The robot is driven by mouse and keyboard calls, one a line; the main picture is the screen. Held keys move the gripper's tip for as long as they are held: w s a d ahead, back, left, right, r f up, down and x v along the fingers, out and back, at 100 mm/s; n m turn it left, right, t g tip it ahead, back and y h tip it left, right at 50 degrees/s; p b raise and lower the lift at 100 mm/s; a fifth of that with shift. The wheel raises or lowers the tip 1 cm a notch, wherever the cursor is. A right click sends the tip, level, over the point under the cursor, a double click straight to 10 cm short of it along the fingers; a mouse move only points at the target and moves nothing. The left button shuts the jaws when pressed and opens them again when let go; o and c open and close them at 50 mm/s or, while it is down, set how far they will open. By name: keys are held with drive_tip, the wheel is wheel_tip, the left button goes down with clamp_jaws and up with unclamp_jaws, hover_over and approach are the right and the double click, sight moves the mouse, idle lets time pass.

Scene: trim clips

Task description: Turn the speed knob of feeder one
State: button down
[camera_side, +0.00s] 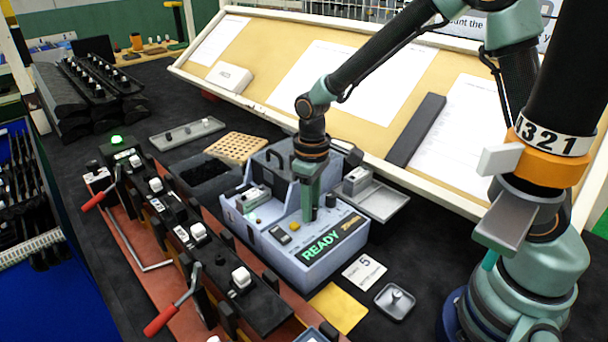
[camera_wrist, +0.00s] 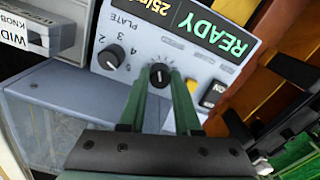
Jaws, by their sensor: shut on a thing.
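My gripper (camera_side: 307,217) reaches straight down onto the top panel of a grey-blue box (camera_side: 313,262) with a green READY display. In the wrist view its two green fingers (camera_wrist: 160,80) are shut on a small round black knob (camera_wrist: 160,73) with a pale pointer mark. That knob is hidden behind the fingers in the side view. A second black knob (camera_wrist: 111,57), with numbers around it and PLATE printed near it, sits beside it, free of the fingers. It also shows in the side view (camera_side: 331,201). I cannot read a feeder number on the box.
A yellow button (camera_wrist: 192,86) and a black switch (camera_wrist: 213,94) sit close to the fingers. A grey tray (camera_side: 382,201) stands right of the box. A rail of clamps with red-handled levers (camera_side: 160,321) runs along the left. A tilted board (camera_side: 290,65) rises behind.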

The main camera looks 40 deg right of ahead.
drive_tip(key=c, duration=0.6)
unclamp_jaws()
wheel_tip(320, 180, up, 12)
drive_tip(key=shift+r, duration=0.1)
drive_tip(key=s+d+r+m+t, duration=0.1)
drive_tip(key=s+d+r+t, duration=0.1)
drive_tip(key=s, duration=0.2)
drive_tip(key=s+d+r+m+t, duration=0.2)
drive_tip(key=s+d+t, duration=0.1)
drive_tip(key=s, duration=0.2)
drive_tip(key=shift+s+r+m+t, duration=0.25)
drive_tip(key=shift+s+m+t, duration=0.05)
